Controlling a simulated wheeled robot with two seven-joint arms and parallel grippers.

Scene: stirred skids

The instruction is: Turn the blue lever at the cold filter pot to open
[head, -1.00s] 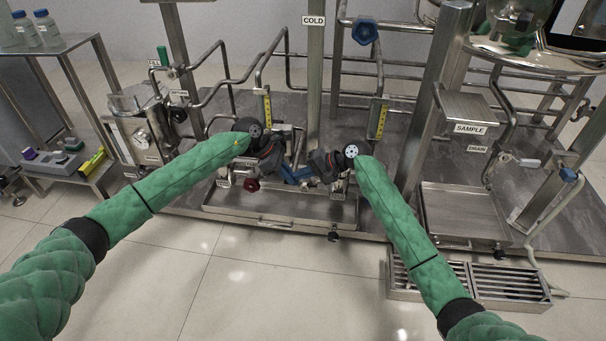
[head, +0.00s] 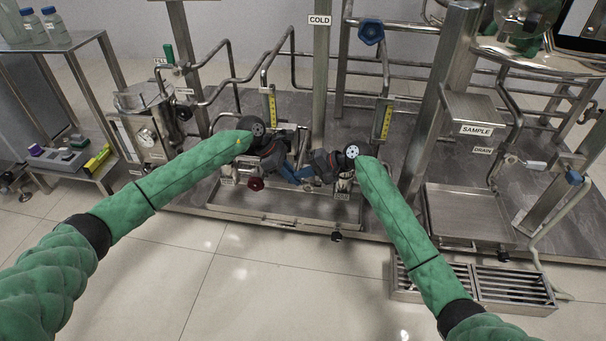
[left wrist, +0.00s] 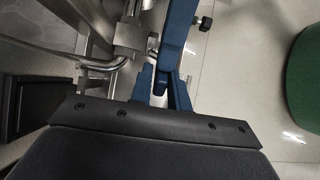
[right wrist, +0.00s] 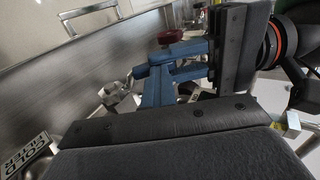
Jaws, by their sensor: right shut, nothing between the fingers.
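My left gripper (head: 286,171) and right gripper (head: 311,175) meet low in front of the COLD post (head: 317,70). Both have blue fingers. In the right wrist view my right gripper (right wrist: 155,75) is shut and empty, with the left gripper's blue fingers (right wrist: 185,52) close beside it. A long blue bar (left wrist: 180,35), possibly the lever, reaches the left gripper's fingertips (left wrist: 163,84) in the left wrist view. Whether they grip it is unclear. A COLD FILTER label (right wrist: 30,155) shows in the right wrist view. The pot and lever are mostly hidden by the grippers.
A red knob (head: 256,184) sits below my left gripper. A steel tray (head: 300,207) lies under both grippers. Pipes and yellow-scaled gauges (head: 386,120) stand behind. The SAMPLE box (head: 470,110) is at right.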

